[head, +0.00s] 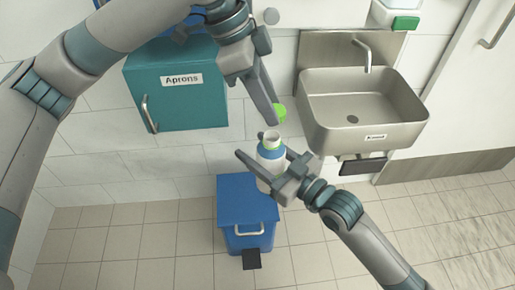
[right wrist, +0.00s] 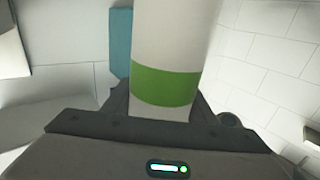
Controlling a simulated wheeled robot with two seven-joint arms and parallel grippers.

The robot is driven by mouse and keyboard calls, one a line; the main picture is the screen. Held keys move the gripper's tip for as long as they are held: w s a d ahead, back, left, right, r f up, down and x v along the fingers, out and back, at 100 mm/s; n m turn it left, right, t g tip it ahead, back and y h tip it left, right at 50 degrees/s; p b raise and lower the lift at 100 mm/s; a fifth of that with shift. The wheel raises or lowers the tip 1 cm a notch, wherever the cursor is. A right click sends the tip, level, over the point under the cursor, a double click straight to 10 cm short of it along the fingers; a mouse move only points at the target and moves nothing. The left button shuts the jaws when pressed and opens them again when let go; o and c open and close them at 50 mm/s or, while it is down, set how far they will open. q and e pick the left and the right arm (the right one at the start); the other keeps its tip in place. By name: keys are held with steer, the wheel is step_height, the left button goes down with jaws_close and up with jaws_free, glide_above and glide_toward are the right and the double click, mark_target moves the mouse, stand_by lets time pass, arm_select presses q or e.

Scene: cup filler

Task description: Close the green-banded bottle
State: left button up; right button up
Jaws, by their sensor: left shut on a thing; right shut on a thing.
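The bottle (head: 269,157) is upright and white, with its mouth uncovered at the top and green and blue areas just below it. In the right wrist view, a green band (right wrist: 165,87) rings its white body. My right gripper (head: 262,168) is shut around the bottle's body, and in the right wrist view its fingers hide the lower part. My left gripper (head: 273,112) is shut on a bright green cap (head: 281,114). The cap is apart from the bottle, above and slightly right of its mouth in the head view. The left finger partly hides the cap.
A blue pedal bin (head: 232,205) stands on the floor below the bottle. A teal Aprons cabinet (head: 180,100) hangs on the wall at left. A steel sink (head: 398,112) with a tap is at right. The tiled floor (head: 125,245) is clear at lower left.

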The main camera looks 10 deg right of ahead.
mark_target(270, 136)
arm_select(q)
steer(key=shift+f, duration=1.85)
steer(key=shift+a+f, duration=0.15)
steer(key=shift+f, duration=0.8)
steer(key=shift+f, duration=0.55)
